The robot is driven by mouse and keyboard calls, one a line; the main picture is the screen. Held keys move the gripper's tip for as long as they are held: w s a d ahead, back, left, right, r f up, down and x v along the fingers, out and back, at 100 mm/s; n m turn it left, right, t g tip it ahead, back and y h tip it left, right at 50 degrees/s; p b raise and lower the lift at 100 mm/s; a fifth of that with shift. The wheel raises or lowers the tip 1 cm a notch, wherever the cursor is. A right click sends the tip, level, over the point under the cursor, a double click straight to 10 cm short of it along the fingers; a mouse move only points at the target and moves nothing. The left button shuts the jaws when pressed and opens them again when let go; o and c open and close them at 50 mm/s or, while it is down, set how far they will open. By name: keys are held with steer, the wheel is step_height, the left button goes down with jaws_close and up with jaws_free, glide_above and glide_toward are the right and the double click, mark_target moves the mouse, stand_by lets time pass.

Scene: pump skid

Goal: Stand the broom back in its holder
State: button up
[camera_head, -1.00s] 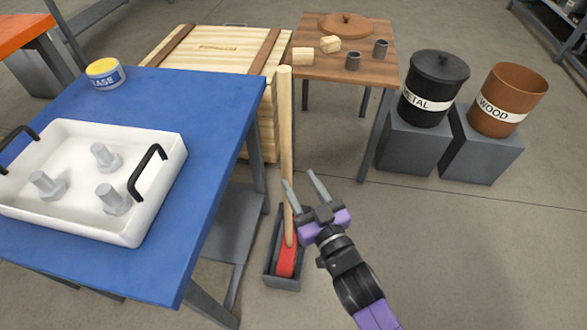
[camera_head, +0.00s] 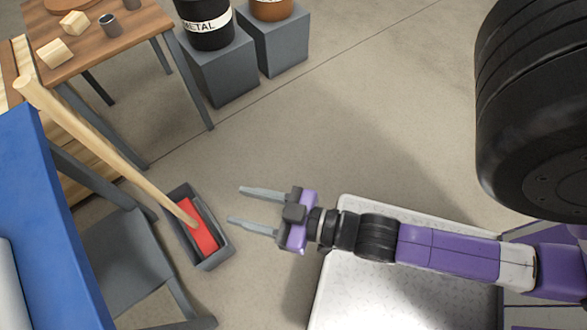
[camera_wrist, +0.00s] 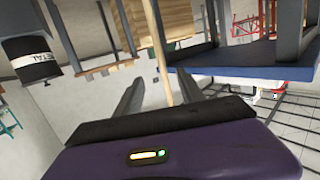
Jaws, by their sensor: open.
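The broom has a long pale wooden handle (camera_head: 105,150) and a red head (camera_head: 201,238). Its head sits inside a grey open-topped box holder (camera_head: 213,262) on the floor, and its handle rises toward the upper left, beside the blue table. My gripper (camera_head: 247,208) is open and empty, to the right of the holder and apart from the broom in the head view. In the wrist view the handle (camera_wrist: 161,75) shows beyond and between the two open fingers (camera_wrist: 145,97). The broom head cannot be made out in the wrist view.
The blue table (camera_head: 45,230) stands at the left, close to the handle. A wooden table (camera_head: 125,45) with blocks is at the top left. The METAL bin (camera_head: 205,30) and WOOD bin (camera_head: 272,8) stand on grey plinths. Floor right of the holder is clear.

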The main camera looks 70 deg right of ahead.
steer(key=s+d+r+g, duration=0.1)
steer(key=s+r, duration=0.4)
steer(key=s, duration=0.5)
steer(key=shift+s+r, duration=0.2)
steer(key=shift+s, duration=0.1)
steer(key=shift+r, duration=0.1)
step_height(320, 180, up, 23)
steer(key=p, duration=2.3)
steer(key=shift+f, duration=0.2)
